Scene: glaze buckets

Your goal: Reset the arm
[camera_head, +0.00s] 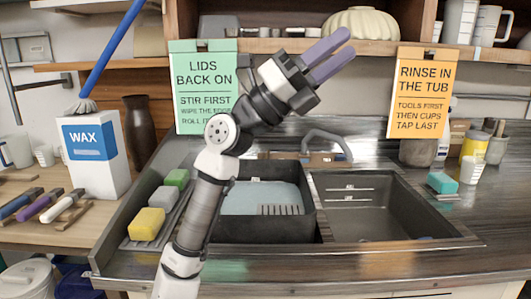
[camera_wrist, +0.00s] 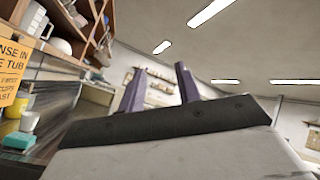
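My arm rises from the bottom of the head view, in front of the sink counter. My gripper (camera_head: 338,50) is raised at the upper middle, near the shelf edge and pointing up and to the right. Its two purple fingers are apart with nothing between them. In the wrist view my gripper (camera_wrist: 158,82) also shows its fingers spread and empty against the ceiling and far wall. The arm hides part of the green sign (camera_head: 205,75) and the left part of the sink.
A black tub (camera_head: 262,230) with water sits in the sink, beside an empty basin (camera_head: 385,210). Sponges (camera_head: 147,224) lie on the left rack. A wax box (camera_head: 95,155) with a brush stands left. An orange sign (camera_head: 420,90) hangs right. A shelf (camera_head: 290,46) runs behind my gripper.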

